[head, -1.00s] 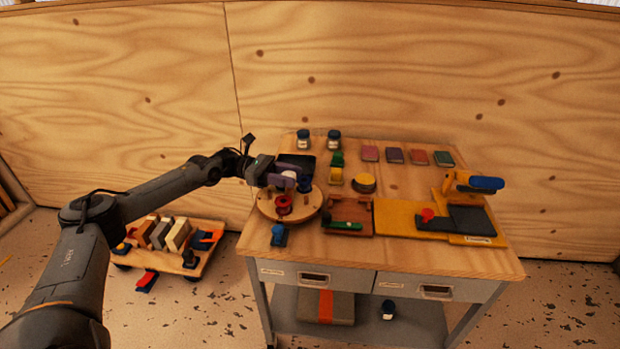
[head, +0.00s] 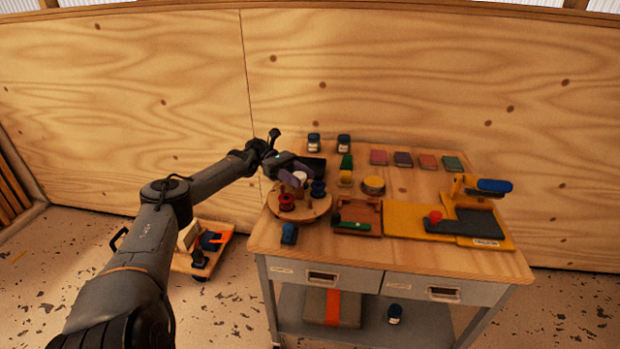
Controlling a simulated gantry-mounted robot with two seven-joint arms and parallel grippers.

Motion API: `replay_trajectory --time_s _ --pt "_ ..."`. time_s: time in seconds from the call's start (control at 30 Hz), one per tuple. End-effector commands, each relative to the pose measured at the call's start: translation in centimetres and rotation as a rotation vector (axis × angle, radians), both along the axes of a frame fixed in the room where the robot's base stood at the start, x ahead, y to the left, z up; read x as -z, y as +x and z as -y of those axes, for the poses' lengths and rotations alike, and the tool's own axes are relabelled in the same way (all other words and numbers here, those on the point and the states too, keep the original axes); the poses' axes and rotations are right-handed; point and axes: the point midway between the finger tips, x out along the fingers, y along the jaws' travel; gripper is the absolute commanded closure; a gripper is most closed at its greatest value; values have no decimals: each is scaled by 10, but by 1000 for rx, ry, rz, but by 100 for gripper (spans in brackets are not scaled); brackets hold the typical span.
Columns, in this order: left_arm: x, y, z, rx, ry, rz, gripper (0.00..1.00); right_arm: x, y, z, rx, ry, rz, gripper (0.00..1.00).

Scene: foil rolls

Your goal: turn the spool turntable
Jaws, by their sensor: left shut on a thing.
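The spool turntable (head: 300,213) is a round wooden disc at the left end of the workbench. Red spools (head: 287,202) stand at its left front and a dark blue spool (head: 318,188) at its right. A whitish piece (head: 300,177) stands toward its back. My left gripper (head: 296,179), with purplish fingers, reaches in from the left over the back of the disc. It is shut at the whitish piece; the fingers partly hide the contact. My right gripper is not in view.
A blue block (head: 289,234) stands in front of the disc. A brown tray (head: 357,226) and a yellow board (head: 406,219) lie to the right. Two jars (head: 314,143) and several coloured blocks stand behind. A low trolley (head: 188,262) is on the floor at left.

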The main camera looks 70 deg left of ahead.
Motion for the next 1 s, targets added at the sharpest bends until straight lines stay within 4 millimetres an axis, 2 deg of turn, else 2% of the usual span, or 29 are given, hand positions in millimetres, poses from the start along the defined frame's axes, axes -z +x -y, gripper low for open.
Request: replay_trajectory --time_s 0.03,0.3,0.67,0.7,0.83,1.0 --pt "-8 -2 -1 11 5 15 100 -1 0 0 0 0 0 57" --pt "-9 -10 -5 27 4 14 100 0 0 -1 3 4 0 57" --pt "-10 -10 -5 29 6 15 100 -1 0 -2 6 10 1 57" --pt "-10 -10 -5 29 6 16 55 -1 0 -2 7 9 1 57" --pt "-9 -10 -6 27 6 14 35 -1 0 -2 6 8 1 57" --pt "-5 -10 -6 24 3 9 35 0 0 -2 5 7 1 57"
